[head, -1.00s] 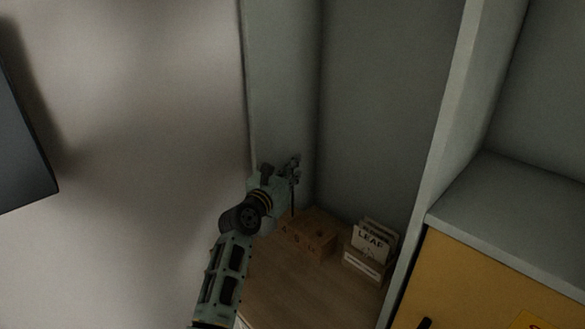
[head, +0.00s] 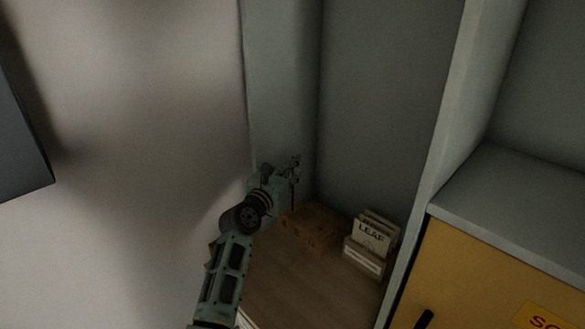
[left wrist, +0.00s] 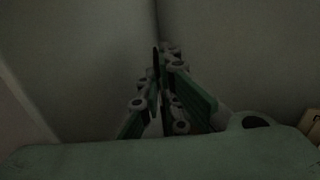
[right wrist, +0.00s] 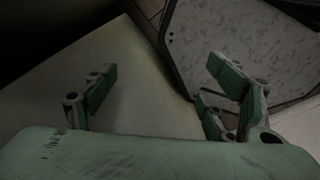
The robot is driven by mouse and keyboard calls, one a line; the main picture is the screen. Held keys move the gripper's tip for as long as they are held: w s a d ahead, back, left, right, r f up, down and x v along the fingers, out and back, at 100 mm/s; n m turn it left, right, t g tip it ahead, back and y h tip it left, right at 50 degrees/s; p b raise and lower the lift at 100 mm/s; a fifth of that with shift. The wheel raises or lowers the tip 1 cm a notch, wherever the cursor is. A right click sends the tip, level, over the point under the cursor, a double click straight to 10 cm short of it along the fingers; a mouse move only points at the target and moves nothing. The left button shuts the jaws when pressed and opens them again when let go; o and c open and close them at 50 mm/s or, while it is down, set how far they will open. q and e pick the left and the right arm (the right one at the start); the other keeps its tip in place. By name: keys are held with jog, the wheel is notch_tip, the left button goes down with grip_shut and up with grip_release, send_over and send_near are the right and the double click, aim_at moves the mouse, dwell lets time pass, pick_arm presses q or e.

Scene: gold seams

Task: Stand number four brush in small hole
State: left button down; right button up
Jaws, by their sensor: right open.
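My left gripper (head: 294,168) is shut on a thin dark brush (left wrist: 155,62), held roughly upright near the back corner of the shelf. In the left wrist view the fingers (left wrist: 163,80) are close together around it. I cannot read a number on the brush. A wooden block (head: 312,232) with dark marks on its top and front stands on the shelf just below and right of the gripper. Its holes are too dim to tell apart, and the arm partly hides its left side. My right gripper (right wrist: 158,78) is open and empty, away from the shelf.
A small box of cards marked LEAF (head: 368,242) stands right of the block. Grey panels close the shelf at the back and sides. The wooden shelf top (head: 300,290) is clear in front. A yellow cabinet front (head: 480,290) is at the right.

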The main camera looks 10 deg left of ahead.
pick_arm(q)
jog(key=shift+f+b, duration=0.35)
jog(key=shift+f, duration=0.45)
jog(key=shift+f, duration=0.2)
jog(key=c, duration=2.5)
grip_release()
jog(key=o, duration=0.6)
jog(key=shift+o, duration=0.2)
